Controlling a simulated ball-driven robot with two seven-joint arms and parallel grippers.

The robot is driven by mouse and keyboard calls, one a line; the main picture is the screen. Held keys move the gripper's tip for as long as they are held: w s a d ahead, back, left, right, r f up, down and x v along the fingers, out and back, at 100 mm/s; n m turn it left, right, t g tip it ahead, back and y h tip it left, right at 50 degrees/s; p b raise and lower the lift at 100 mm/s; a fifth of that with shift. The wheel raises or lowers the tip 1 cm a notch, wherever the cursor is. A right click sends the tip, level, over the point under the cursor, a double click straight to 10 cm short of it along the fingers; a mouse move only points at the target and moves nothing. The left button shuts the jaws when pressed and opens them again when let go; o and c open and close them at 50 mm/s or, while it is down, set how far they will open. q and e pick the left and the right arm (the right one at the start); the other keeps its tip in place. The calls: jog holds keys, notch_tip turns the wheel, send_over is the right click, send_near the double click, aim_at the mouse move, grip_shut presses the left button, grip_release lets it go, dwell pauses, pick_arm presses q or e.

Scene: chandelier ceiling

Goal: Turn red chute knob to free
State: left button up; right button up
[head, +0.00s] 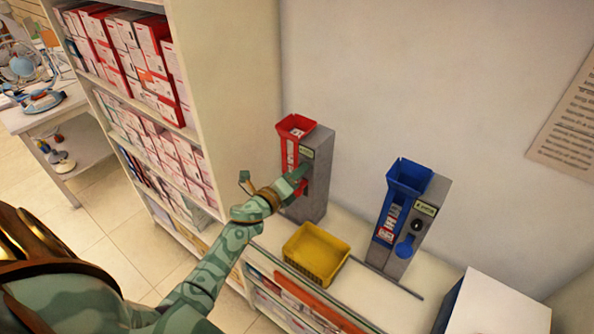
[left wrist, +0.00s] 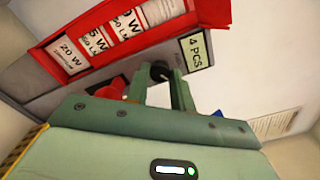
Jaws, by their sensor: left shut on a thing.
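The red chute (head: 297,126) is mounted on a grey housing (head: 317,190) against the wall. It also shows in the left wrist view (left wrist: 95,35), with white labelled packs inside and a "4 PCS" label (left wrist: 196,50) beside it. My left gripper (head: 303,172) reaches the front of the housing, below the label. In the left wrist view its two fingers (left wrist: 160,82) close around a dark round knob (left wrist: 159,70), which is mostly hidden between them. The knob's marking and exact turn are hidden. My right gripper is in neither view.
A blue chute (head: 408,175) with a black knob (head: 417,225) stands to the right. A yellow basket (head: 316,254) sits on the counter in front of the red chute. A tall shelf (head: 228,90) full of boxes stands close on the left. A white box (head: 498,306) is at front right.

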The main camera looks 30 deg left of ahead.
pick_arm(q)
jog(key=n+p, duration=0.1)
jog(key=n, duration=0.4)
jog(key=shift+n+p, duration=0.3)
jog(key=n+p, duration=0.1)
jog(key=n, duration=0.3)
jog(key=shift+n+p, duration=0.4)
jog(key=shift+n, duration=0.5)
jog(key=shift+f, duration=0.1)
jog(key=o, duration=1)
jog(key=shift+s, duration=0.15)
jog(key=s, duration=0.5)
jog(key=s+a, duration=0.1)
jog(key=s, duration=1)
jog(key=shift+a, duration=0.2)
jog(key=shift+n, duration=0.3)
